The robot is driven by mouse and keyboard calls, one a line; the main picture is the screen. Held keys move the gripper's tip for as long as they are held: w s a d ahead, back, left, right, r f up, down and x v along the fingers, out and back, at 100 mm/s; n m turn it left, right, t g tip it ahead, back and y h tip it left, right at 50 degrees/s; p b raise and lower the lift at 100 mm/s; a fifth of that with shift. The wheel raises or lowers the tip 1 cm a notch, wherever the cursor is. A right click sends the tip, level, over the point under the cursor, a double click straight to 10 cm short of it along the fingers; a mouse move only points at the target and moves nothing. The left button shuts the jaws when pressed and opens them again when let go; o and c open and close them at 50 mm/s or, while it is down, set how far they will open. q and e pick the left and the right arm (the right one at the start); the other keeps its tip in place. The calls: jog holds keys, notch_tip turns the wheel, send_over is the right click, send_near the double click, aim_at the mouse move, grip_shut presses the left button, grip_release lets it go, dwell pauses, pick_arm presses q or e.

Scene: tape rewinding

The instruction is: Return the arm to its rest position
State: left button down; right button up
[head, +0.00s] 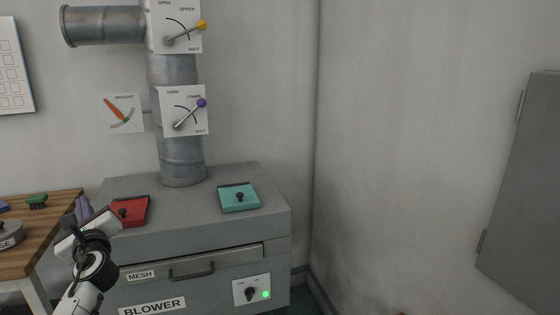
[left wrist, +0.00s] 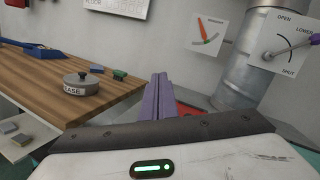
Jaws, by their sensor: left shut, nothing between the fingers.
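My left gripper (head: 82,208) is at the lower left of the head view, in front of the left end of the grey blower cabinet and near the red lidded box. Its purple fingers also show in the left wrist view (left wrist: 158,98), pressed together with nothing between them. In the head view the fingers overlap the gap between the wooden table and the cabinet. My right gripper is in neither view.
The grey blower cabinet (head: 195,235) carries a red box (head: 133,210), a teal box (head: 239,198) and a pipe with lever plates. A wooden table (left wrist: 90,92) at left holds a round grey tin (left wrist: 80,84). Free floor is barely visible.

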pick_arm(q)
jog(key=w+d+f+n+t+h, duration=0.1)
jog(key=w+d+f+n+h, duration=0.2)
jog(key=d+n+h, duration=0.5)
jog(key=w+d+f+n+t+h, duration=0.1)
jog(key=w+d+f+n+h, duration=0.2)
jog(key=n, duration=0.9)
jog(key=s+d+f+g+h, duration=0.1)
jog(key=s+d+f, duration=0.3)
jog(key=f, duration=0.2)
jog(key=s+d+f+g, duration=0.1)
jog(key=s+d+f, duration=0.25)
jog(key=f, duration=0.35)
jog(key=s+d+f+g+h, duration=0.2)
jog(key=s+d+f, duration=0.4)
jog(key=s+f, duration=0.6)
jog(key=s+d+f+g, duration=0.2)
jog(key=s+d+f, duration=0.2)
jog(key=s, duration=0.8)
jog(key=s+d+f+n+g+h, duration=0.1)
jog(key=s+d+f, duration=0.3)
jog(key=s, duration=0.9)
jog(key=shift+s+d+f+g, duration=0.35)
jog(key=shift+d+g, duration=0.15)
jog(key=shift+d, duration=0.15)
